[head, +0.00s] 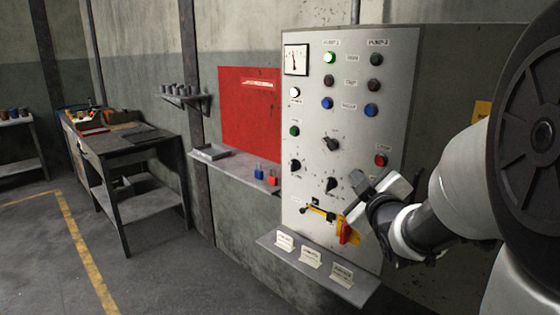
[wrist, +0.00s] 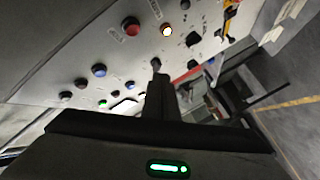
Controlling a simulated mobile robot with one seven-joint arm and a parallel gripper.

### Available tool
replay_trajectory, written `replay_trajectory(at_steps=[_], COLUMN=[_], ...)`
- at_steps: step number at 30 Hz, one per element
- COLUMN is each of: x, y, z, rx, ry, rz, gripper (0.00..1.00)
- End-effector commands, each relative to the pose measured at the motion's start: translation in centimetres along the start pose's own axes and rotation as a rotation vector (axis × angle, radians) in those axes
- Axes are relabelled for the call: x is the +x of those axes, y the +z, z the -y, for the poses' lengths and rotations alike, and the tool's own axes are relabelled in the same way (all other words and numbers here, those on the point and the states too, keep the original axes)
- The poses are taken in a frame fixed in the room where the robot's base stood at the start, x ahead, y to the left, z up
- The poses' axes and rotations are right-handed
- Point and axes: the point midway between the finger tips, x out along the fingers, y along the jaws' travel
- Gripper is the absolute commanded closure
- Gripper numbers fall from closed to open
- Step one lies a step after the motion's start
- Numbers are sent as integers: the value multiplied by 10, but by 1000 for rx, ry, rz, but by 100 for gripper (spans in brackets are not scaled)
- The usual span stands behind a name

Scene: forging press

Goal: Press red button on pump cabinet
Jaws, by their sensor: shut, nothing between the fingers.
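The pump cabinet (head: 350,55) is a pale grey panel with lamps, buttons and knobs. The red button (head: 381,160) is at its right side, partway down. It also shows as a red dome (wrist: 131,26) at the top left of the wrist view. My gripper (head: 365,184) is in front of the panel, just below the red button in the head view. It is shut and empty. In the wrist view its closed fingers (wrist: 159,85) point at the panel, below and right of the red button. I see no contact with the button.
A yellow and red switch handle (head: 347,231) is below my gripper. A small shelf with labels (head: 311,258) juts out beneath the panel. A lit lamp (wrist: 166,31) and a black knob (wrist: 155,63) are near the fingers in the wrist view. A workbench (head: 122,152) stands left.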

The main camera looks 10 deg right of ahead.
Motion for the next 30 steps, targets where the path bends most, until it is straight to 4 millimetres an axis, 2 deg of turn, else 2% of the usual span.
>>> replay_trajectory(at_steps=[14, 30], x=[6, 54], y=[4, 39], z=[-6, -38], rx=[1, 2], ry=[-1, -1], rz=[2, 0], gripper=[100, 100])
